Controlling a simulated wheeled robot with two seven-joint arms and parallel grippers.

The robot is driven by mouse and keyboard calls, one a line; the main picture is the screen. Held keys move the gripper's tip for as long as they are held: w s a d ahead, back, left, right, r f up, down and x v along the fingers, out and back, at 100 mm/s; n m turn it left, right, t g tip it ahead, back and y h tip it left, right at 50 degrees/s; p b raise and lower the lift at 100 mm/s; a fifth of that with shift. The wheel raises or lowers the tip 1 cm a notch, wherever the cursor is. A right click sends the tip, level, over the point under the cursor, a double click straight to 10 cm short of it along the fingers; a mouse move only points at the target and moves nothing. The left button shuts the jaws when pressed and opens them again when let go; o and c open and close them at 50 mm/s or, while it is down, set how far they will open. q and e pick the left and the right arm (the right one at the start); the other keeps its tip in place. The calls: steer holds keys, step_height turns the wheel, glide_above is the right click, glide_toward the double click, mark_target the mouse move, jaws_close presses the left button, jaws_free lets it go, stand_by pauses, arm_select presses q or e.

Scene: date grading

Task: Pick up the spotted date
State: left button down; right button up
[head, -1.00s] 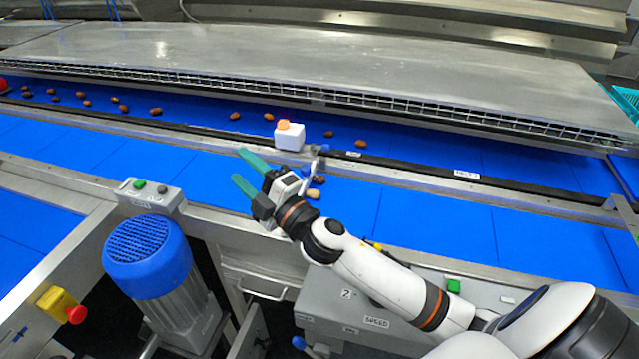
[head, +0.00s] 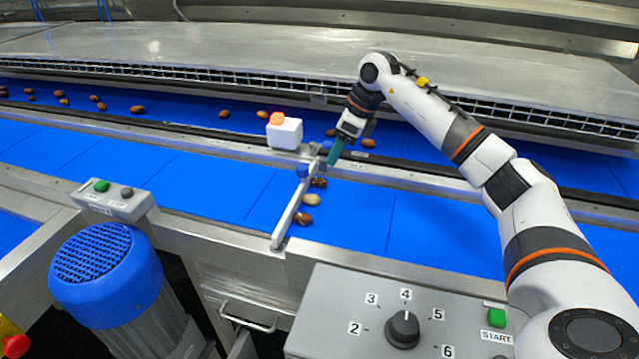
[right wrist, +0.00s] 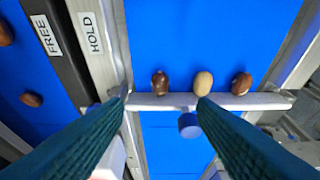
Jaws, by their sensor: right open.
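Three dates lie in a row against a pale bar (head: 291,207) across the near blue belt: a dark brown one (right wrist: 160,83), a pale tan one (right wrist: 203,83) and a reddish-brown one (right wrist: 241,84). In the head view they are the dark (head: 319,183), tan (head: 312,200) and reddish-brown (head: 302,219) dates. I cannot tell surely which is spotted. My right gripper (head: 335,156) points down above the belt's far edge, near the dark date. In the right wrist view its green fingers (right wrist: 160,106) are open and empty. My left gripper is not in view.
A white block with an orange top (head: 284,133) stands on the rail behind the bar. Several dates lie on the far belt (head: 180,116). A grey control box (head: 335,320) stands in front.

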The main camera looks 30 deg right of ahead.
mark_target(323, 179)
steer(key=x, duration=0.4)
steer(key=p+x, duration=0.1)
steer(key=x, duration=0.3)
steer(key=shift+f+p, duration=0.35)
steer(key=shift+f, duration=0.05)
steer(key=shift+w+a+f, duration=0.1)
steer(key=shift+f, duration=0.35)
steer(key=c, duration=0.7)
